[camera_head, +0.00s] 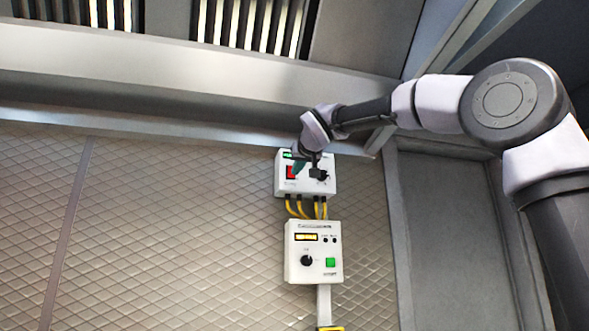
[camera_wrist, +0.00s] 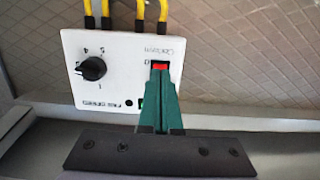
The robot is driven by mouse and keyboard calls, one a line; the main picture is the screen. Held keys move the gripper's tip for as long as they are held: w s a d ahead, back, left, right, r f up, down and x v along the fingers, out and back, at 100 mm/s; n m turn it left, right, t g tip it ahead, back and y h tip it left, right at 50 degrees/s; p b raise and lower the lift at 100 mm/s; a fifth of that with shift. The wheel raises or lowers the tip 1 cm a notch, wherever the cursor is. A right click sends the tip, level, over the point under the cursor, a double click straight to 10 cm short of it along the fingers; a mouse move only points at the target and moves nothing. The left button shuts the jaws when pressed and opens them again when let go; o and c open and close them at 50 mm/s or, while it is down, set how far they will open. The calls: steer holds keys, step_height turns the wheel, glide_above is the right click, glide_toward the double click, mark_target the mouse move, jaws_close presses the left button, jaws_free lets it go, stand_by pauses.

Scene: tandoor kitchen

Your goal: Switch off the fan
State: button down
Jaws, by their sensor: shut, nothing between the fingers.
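The fan control is a white box (camera_head: 281,189) high on the quilted metal wall. It has a red switch (camera_head: 291,172) on its left and a black knob (camera_head: 322,175). In the wrist view the box (camera_wrist: 115,50) appears upside down, with "FAN SPEED" lettering, a numbered knob (camera_wrist: 93,68) and the red switch (camera_wrist: 160,66). My gripper (camera_wrist: 160,75) has green fingers that are shut and empty. Their tips are at the red switch and hide its lower part in the wrist view. I cannot tell whether they touch it. In the head view my gripper (camera_head: 297,164) is in front of the box.
A second white box (camera_head: 313,277) with a display, a black knob and a green button is below, joined by yellow-ended cables (camera_head: 305,207). A metal hood ledge (camera_head: 180,85) runs above. The wall to the left is clear.

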steer(key=f+v, duration=0.2)
steer(key=v, duration=0.8)
steer(key=shift+s, duration=0.3)
steer(key=shift+f, duration=0.15)
